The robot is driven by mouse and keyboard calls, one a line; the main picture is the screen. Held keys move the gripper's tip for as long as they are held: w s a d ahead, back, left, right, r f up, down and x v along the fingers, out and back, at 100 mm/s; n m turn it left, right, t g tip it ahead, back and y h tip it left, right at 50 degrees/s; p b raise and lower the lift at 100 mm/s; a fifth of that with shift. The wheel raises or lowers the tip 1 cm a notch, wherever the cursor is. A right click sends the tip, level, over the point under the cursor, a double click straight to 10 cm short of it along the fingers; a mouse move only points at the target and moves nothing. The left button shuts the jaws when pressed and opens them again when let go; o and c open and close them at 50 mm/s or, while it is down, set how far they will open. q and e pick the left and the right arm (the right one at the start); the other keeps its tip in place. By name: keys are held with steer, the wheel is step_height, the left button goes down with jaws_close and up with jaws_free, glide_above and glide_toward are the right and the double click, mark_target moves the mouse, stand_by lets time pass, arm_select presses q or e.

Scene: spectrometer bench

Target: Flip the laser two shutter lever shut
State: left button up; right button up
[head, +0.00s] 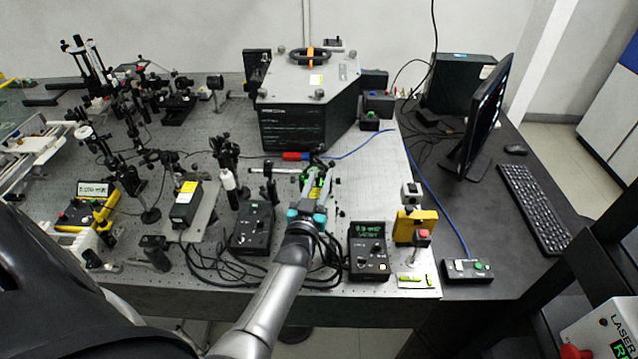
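My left gripper (316,182) is over the optical bench, in front of the large black and grey instrument. Its arm comes in from the bottom middle. Small dark and green parts show around its fingertips, and I cannot tell whether the fingers are apart or hold anything. The laser two shutter lever cannot be made out for sure; it may be hidden by the gripper. A black laser-like box (186,204) with a yellow label lies left of the gripper. My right gripper is not in view.
The big instrument (295,125) stands behind the gripper. Black controllers (254,228) and (369,250) flank my forearm, with loose black cables between. A yellow device (414,226) stands at the right bench edge. Optics posts crowd the left. A monitor (487,115) stands on the side desk.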

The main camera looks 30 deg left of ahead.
arm_select(q)
steer(key=shift+o, duration=1)
steer(key=shift+s, duration=0.1)
steer(key=shift+s+d+p, duration=0.15)
steer(key=shift+s+p, duration=0.15)
steer(key=p+v, duration=0.3)
steer(key=v, duration=0.3)
steer(key=shift+s+d, duration=0.2)
steer(key=shift+s, duration=0.2)
steer(key=p+v, duration=0.1)
steer(key=v, duration=0.6)
steer(key=shift+s, duration=0.25)
steer(key=shift+w+d+f, duration=0.1)
steer(key=shift+d+f, duration=0.05)
steer(key=shift+f, duration=0.05)
